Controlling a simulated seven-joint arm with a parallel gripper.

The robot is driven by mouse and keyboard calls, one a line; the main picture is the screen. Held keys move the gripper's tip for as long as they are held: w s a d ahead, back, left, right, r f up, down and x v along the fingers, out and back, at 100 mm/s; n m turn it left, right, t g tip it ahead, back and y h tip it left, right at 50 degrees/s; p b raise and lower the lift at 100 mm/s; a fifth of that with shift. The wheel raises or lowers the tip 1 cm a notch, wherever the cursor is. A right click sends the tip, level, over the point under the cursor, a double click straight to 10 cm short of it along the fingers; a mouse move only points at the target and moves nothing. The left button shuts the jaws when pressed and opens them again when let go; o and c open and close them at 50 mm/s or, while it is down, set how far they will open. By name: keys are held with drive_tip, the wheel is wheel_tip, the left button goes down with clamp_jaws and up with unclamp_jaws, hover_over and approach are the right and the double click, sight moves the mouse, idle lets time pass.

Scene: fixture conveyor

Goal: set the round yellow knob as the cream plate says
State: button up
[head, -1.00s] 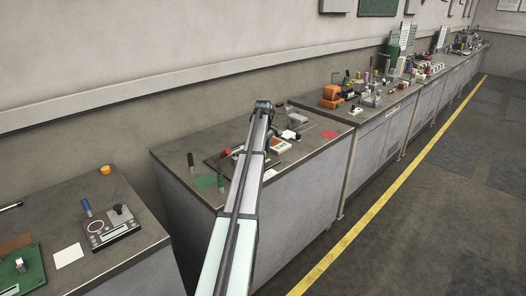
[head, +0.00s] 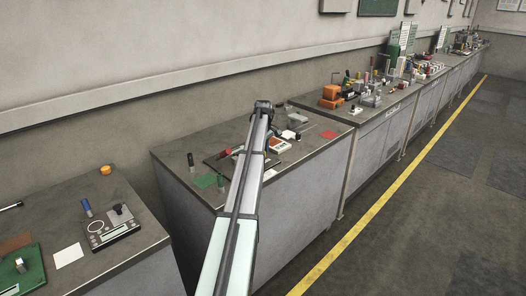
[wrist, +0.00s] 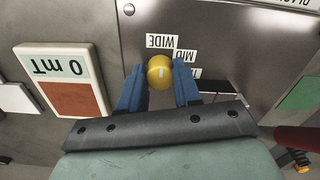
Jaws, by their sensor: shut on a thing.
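The round yellow knob (wrist: 158,66) sits on a grey metal panel in the wrist view. A short pale mark shows on it, but I cannot tell which label it points to. My gripper (wrist: 159,75) has its blue fingers on either side of the knob, shut on it. Upside-down white labels lie beyond and right of it: WIDE (wrist: 160,42), MID (wrist: 184,57) and a third, mostly hidden by the right finger. I cannot make out the cream plate with its instruction. In the head view my arm hides the knob and fingers.
A cream-edged meter (wrist: 62,66) reading 0 mT, with a red-brown lower face, stands left of my gripper. A green patch (wrist: 302,94) lies at right. In the head view, the bench (head: 290,178) also carries a red patch (head: 328,135) and a dark upright cylinder (head: 191,161).

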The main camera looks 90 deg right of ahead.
drive_tip(key=m, duration=0.5)
drive_tip(key=shift+w+m, duration=0.1)
drive_tip(key=shift+m, duration=0.3)
drive_tip(key=m, duration=1.2)
drive_tip(key=shift+w+m, duration=0.1)
drive_tip(key=shift+m, duration=0.3)
drive_tip(key=m, duration=0.5)
drive_tip(key=o, duration=1.1)
drive_tip(key=shift+c, duration=0.2)
